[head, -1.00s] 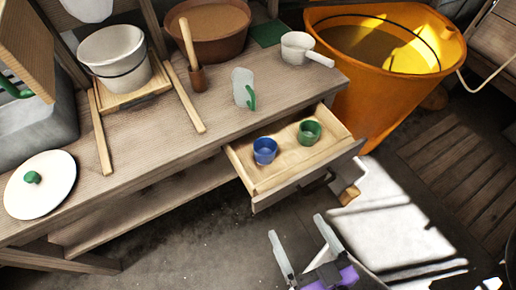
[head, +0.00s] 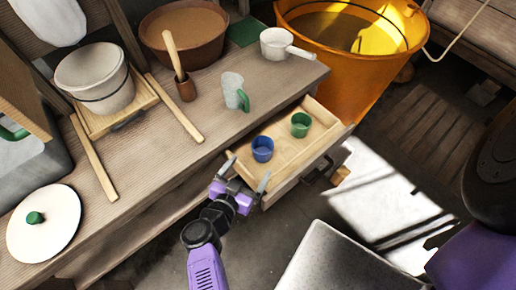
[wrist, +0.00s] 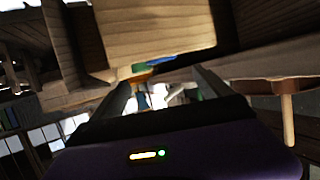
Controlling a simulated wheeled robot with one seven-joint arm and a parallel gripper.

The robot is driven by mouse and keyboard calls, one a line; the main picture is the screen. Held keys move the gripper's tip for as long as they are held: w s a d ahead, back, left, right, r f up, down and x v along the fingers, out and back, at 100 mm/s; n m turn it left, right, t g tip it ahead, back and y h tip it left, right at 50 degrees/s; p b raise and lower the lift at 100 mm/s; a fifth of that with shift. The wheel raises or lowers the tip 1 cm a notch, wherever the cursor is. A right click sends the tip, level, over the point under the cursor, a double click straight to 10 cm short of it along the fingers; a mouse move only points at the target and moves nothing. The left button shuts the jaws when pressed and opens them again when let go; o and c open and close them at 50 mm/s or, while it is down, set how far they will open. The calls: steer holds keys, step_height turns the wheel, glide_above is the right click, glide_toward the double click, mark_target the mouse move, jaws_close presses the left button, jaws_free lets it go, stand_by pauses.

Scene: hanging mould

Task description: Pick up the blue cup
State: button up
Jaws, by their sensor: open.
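The blue cup (head: 262,149) stands upright in the open drawer (head: 287,156) of the wooden bench, at its left side. A green cup (head: 301,125) stands farther right and back in the same drawer. My gripper (head: 248,170) is open and empty at the drawer's near left corner, just short of the blue cup in the head view. One finger is on each side of the cup's line. In the wrist view the open fingers (wrist: 165,90) show, with a small patch of blue (wrist: 160,60) beyond them; most of the cup is hidden there.
The bench top (head: 215,135) holds a clear jug with a green handle (head: 234,91), a white saucepan (head: 280,44), a white bucket (head: 95,78) and a brown bowl (head: 185,35). A large orange tub (head: 345,75) stands behind the drawer. Floor in front is partly clear.

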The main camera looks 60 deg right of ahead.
mark_target(267, 141)
steer(key=shift+m+g, duration=0.4)
steer(key=shift+g, duration=0.4)
steer(key=shift+w+p+x, duration=0.15)
steer(key=shift+w+x, duration=0.15)
steer(key=shift+x, duration=1.55)
steer(key=shift+w+p+x, duration=0.15)
steer(key=shift+w+x, duration=0.2)
steer(key=shift+x, duration=1.55)
steer(key=shift+w+p+x, duration=0.15)
steer(key=shift+w+x, duration=0.15)
steer(key=shift+x, duration=1.55)
steer(key=shift+a, duration=0.1)
steer(key=c, duration=1.6)
